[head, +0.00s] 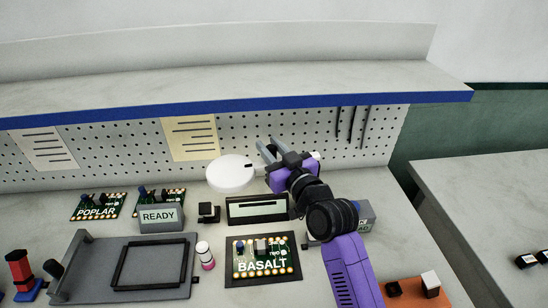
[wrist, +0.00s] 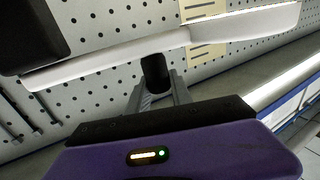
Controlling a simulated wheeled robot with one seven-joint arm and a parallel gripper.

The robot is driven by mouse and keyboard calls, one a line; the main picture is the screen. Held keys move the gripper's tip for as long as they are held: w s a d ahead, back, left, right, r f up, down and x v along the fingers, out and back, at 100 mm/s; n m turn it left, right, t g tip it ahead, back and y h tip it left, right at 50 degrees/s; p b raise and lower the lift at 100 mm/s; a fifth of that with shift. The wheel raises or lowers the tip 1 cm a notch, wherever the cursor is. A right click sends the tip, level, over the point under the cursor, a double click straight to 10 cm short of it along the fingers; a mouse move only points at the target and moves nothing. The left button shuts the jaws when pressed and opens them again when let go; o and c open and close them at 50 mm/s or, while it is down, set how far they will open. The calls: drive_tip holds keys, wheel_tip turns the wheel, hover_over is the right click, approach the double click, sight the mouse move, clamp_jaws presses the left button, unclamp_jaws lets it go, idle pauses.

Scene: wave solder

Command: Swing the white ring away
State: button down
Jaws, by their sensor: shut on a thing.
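The white ring (head: 230,174) is a round white head above the back of the bench, in front of the pegboard. In the wrist view the white ring (wrist: 110,62) shows edge-on as a long pale band across the top. My gripper (head: 266,147) is at the ring's right side. In the wrist view my gripper (wrist: 157,88) is shut on a short black handle (wrist: 155,70) beside the ring's edge. The ring's mount is hard to make out in either view.
A shelf with a blue edge (head: 240,104) runs above the pegboard (head: 290,127). Below stand a black-framed display (head: 257,220), a BASALT board (head: 262,277), a READY sign (head: 160,217), a small bottle (head: 205,262) and a grey tray (head: 80,275). My arm crosses the bench's right part.

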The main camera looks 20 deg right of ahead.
drive_tip(key=shift+w+d+b, duration=0.2)
drive_tip(key=shift+w+b, duration=0.25)
drive_tip(key=shift+w, duration=0.25)
drive_tip(key=shift+d, duration=0.1)
drive_tip(key=c, duration=1.1)
unclamp_jaws()
drive_tip(key=shift+c, duration=0.2)
drive_tip(key=s+d+b, duration=0.1)
drive_tip(key=s, duration=0.6)
drive_tip(key=shift+s, duration=0.35)
